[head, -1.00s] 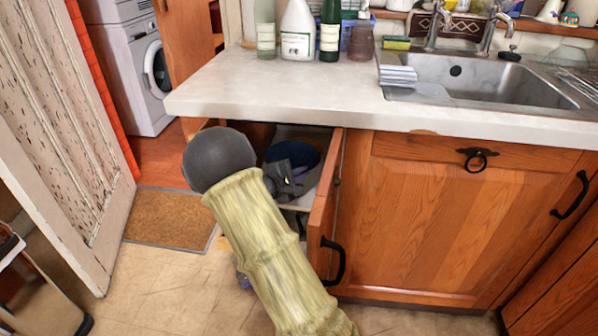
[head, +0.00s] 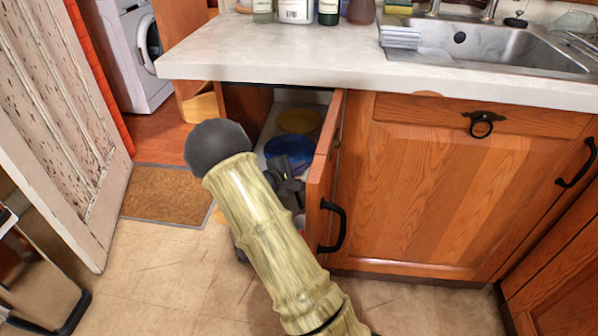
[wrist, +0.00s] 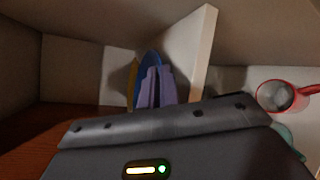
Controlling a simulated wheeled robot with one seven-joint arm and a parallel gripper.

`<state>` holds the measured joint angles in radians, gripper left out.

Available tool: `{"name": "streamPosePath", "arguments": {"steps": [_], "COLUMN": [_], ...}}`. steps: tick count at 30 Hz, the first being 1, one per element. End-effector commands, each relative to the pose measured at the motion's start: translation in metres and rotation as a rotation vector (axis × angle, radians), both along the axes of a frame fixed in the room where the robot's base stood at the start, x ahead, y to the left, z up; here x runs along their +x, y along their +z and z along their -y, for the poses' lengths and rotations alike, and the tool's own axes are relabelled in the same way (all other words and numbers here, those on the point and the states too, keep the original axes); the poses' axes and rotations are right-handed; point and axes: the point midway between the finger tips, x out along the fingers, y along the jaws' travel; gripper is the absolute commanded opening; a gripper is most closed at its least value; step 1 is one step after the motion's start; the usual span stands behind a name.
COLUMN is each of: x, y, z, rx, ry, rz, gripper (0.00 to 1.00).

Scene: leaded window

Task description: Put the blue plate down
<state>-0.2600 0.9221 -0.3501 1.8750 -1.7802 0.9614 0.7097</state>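The blue plate (head: 290,150) lies roughly flat inside the open cabinet, on a pale shelf (head: 262,160). In the wrist view, the blue plate (wrist: 150,60) shows nearly edge-on, just beyond the fingers. My gripper (head: 285,180) is dark and sits at the plate's near edge, partly behind my arm. In the wrist view, two purplish fingers of my gripper (wrist: 155,88) stand close together and overlap the plate's near part. Whether they pinch its rim or only stand beside it is unclear.
A yellow plate (head: 300,120) lies behind the blue one. The open cabinet door (head: 322,185) stands close on the right. The worktop (head: 300,60) overhangs above. A red cup (wrist: 280,95) shows on the right in the wrist view.

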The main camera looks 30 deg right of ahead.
Motion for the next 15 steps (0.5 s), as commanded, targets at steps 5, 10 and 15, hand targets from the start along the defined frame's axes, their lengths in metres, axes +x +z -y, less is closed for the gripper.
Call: {"name": "streamPosePath", "arguments": {"steps": [5, 10, 15], "x": [0.0006, 0.0006, 0.0003], "y": [-0.0022, -0.0034, -0.0051], "z": [0.0006, 0.0005, 0.0003], "rx": [-0.002, -0.002, 0.000], "ry": [-0.001, -0.001, -0.001], "rz": [0.005, 0.004, 0.002], "gripper": [0.00, 0.00, 0.13]}}
